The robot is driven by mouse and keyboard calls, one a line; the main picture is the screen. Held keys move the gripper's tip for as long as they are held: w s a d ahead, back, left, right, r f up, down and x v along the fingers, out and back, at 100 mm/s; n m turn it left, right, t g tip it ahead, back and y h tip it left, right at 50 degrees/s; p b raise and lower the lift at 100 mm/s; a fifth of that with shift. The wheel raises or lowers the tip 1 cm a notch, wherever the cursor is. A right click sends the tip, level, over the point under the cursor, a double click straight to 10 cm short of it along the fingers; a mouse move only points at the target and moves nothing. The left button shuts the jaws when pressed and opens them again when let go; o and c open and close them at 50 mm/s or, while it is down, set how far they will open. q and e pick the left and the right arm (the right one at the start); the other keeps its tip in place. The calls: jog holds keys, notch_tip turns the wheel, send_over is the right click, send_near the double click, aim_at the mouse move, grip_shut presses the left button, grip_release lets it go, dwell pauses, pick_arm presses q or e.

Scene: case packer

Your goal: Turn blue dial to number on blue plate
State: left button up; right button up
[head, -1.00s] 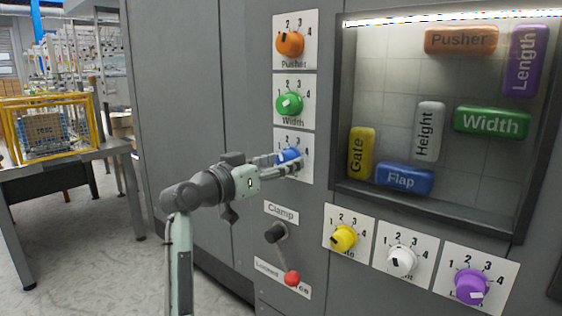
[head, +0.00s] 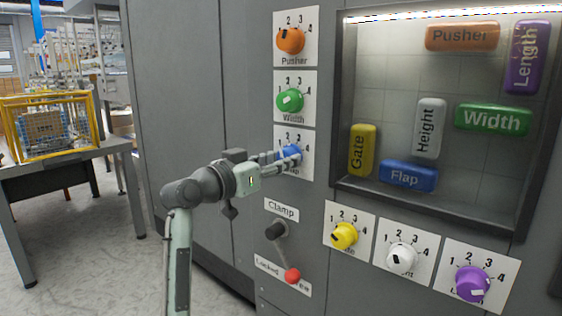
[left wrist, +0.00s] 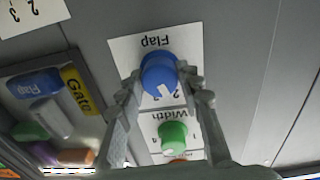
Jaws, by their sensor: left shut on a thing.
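The blue dial (head: 289,152) sits on a white plate labelled Flap, below the green dial on the grey cabinet. My left gripper (head: 284,156) has its fingers on either side of this dial and is shut on it. In the left wrist view the blue dial (left wrist: 158,68) is between the fingertips, with its white mark pointing down toward the partly covered numbers. I cannot tell exactly which number it marks. The blue plate (head: 408,176) reads Flap and lies low in the lit window; I see no number on it. My right gripper is not in view.
Orange (head: 290,40) and green (head: 290,101) dials sit above the blue one. The clamp lever (head: 284,254) with a red knob is below. Yellow (head: 344,235), white (head: 401,258) and purple (head: 472,283) dials line the lower right. A table (head: 70,165) stands at left.

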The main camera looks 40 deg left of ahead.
pick_arm(q)
jog(key=shift+m+b, duration=1.05)
jog(key=shift+m, duration=2.45)
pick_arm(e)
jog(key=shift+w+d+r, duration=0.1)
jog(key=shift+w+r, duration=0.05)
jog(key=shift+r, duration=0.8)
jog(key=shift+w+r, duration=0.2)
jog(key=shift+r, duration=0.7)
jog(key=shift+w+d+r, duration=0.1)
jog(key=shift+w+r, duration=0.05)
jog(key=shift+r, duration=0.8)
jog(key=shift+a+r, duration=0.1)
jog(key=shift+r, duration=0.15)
pick_arm(q)
jog(key=o, duration=1.2)
jog(key=shift+c, duration=0.2)
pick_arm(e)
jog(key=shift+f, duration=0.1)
